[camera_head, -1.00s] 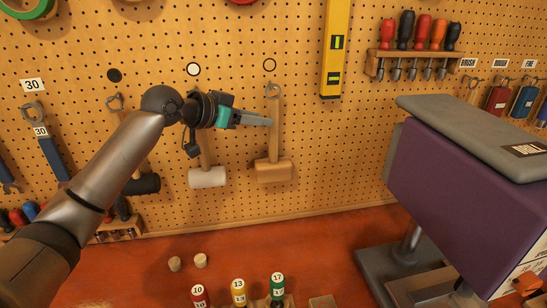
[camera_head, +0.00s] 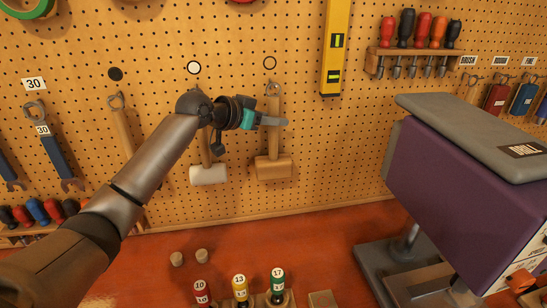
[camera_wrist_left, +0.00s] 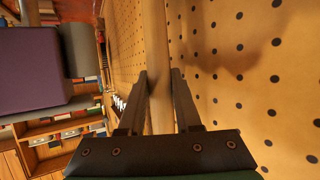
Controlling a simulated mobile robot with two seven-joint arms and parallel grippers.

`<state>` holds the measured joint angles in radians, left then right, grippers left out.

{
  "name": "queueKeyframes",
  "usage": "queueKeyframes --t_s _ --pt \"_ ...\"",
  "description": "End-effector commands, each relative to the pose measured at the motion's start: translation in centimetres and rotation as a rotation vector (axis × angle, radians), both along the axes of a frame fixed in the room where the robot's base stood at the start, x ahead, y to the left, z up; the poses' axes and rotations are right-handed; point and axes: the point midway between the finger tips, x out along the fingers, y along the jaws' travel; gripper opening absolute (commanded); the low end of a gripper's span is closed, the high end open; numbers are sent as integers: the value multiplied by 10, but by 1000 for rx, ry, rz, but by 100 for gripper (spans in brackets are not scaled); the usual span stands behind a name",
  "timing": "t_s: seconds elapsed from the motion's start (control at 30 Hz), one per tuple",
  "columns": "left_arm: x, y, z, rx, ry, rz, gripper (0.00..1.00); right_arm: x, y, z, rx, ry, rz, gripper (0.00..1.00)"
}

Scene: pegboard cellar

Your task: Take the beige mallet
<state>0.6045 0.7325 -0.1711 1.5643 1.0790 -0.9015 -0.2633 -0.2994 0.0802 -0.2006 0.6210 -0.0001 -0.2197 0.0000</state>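The beige mallet (camera_head: 273,168) hangs head down on the pegboard under a tan ring mark, its wooden handle upright. My left gripper (camera_head: 276,121) is at the upper part of this handle. In the left wrist view, the handle (camera_wrist_left: 157,60) runs between the two fingers of my left gripper (camera_wrist_left: 158,76). The fingers stand on either side of it with narrow gaps, so the gripper looks open around the handle. My right gripper is in neither view.
A white mallet (camera_head: 208,175) hangs just left, partly behind my left arm. A yellow level (camera_head: 335,50) hangs to the upper right. A purple machine with a grey top (camera_head: 470,190) stands on the right.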

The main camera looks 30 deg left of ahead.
Motion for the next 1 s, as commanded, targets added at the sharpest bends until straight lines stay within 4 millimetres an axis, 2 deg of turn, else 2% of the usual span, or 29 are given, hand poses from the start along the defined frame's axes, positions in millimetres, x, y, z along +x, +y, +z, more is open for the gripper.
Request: queueKeyframes --t_s 0.03,0.27,1.0 --pt "0 0 0 0 0 0 26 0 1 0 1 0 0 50" --pt "0 0 0 0 0 0 0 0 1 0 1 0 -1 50" --pt "0 0 0 -1 0 0 0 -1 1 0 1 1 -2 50"
